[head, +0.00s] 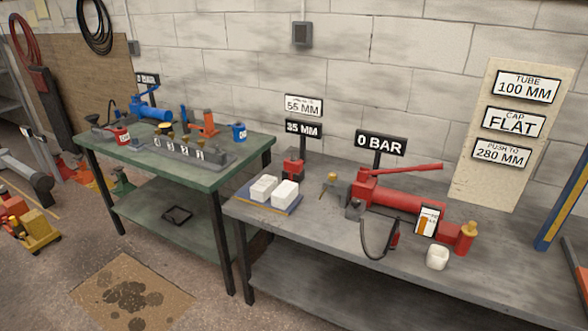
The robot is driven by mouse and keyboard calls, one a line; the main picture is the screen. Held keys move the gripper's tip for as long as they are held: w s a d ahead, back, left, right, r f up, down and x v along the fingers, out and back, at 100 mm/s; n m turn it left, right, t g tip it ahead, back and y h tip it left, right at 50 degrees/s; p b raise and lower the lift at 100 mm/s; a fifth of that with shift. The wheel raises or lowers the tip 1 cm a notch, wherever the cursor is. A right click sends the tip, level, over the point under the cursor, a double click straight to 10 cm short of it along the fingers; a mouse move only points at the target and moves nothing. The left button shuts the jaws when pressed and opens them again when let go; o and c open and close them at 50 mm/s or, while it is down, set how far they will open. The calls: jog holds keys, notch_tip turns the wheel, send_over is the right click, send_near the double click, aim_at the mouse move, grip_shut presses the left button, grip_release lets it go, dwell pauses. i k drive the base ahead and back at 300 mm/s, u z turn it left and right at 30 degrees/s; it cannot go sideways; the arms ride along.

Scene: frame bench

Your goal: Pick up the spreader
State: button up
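A small red and black tool (293,168) stands on the grey bench (330,240), behind a blue tray. Its shape may be that of the spreader, but it is small and partly hidden by the white blocks, so I cannot be sure. Two signs, "55 MM" (304,106) and "35 MM" (303,128), stand above it. My gripper is not in view.
A red hand pump (400,195) with a black hose and "0 BAR" sign (380,144) lies to the right. White blocks (285,193), a brass-topped piece (329,183) and a white cup (437,257) are nearby. A green bench (190,175) holds more tools.

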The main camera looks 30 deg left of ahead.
aim_at(293, 164)
jog(key=u, duration=1.1)
jog(key=i, duration=1.4)
jog(key=z, duration=0.15)
